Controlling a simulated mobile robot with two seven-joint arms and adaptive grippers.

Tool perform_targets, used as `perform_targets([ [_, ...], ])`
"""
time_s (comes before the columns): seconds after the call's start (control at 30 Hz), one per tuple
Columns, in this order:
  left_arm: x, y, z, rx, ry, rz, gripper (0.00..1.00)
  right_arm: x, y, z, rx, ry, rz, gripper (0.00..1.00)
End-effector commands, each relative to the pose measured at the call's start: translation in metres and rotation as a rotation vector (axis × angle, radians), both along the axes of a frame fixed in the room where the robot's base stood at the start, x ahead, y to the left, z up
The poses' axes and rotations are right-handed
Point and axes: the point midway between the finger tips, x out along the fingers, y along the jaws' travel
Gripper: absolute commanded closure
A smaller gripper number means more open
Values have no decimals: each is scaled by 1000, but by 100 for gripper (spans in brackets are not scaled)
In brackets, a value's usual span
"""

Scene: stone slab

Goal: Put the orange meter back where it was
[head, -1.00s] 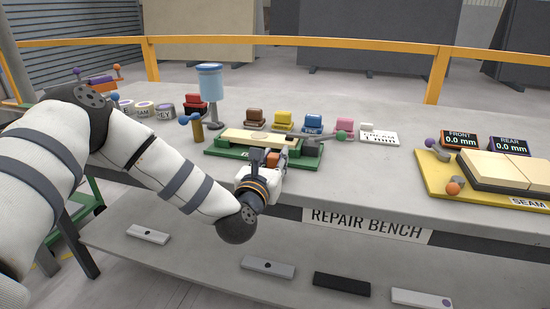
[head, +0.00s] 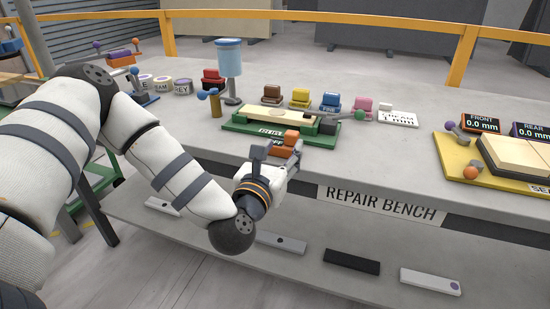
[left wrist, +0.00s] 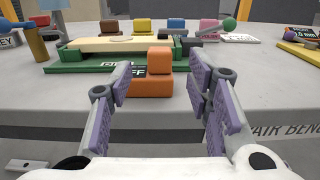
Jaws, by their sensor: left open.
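The orange meter (head: 283,150) is a stepped orange block standing on the bench top near its front edge, in front of the green tray. In the left wrist view the orange meter (left wrist: 152,86) lies ahead, seen between my spread fingers, with clear space on both sides. My left gripper (head: 274,160) is open and empty, on the front side of the meter. Its purple-padded fingers show in the left wrist view (left wrist: 163,82). My right gripper is not in view.
The green tray (head: 238,128) holds a pale slab (head: 272,117). Brown, yellow, blue and pink blocks stand behind it. A blue-topped cup stand (head: 229,60) and a brass post (head: 215,105) are at left. A yellow board (head: 455,160) is at right. Bare bench lies right of the meter.

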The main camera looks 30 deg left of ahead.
Motion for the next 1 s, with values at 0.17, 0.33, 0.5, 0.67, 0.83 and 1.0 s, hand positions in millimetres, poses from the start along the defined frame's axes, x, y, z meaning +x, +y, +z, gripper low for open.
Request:
perform_targets([
  [0.17,-31,-7,-1,-1,3,1,54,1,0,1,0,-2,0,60],
  [0.33,-39,-9,0,-1,1,2,54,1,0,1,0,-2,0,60],
  [0.5,-48,-40,-42,204,171,-126,54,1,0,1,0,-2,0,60],
  [0.67,-146,-117,-189,1016,634,-767,54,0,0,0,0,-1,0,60],
  [0.83,-318,-109,-283,1795,674,-1764,54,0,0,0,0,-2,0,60],
  [1.0,-411,-68,-292,-1971,-363,2357,54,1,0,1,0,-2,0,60],
])
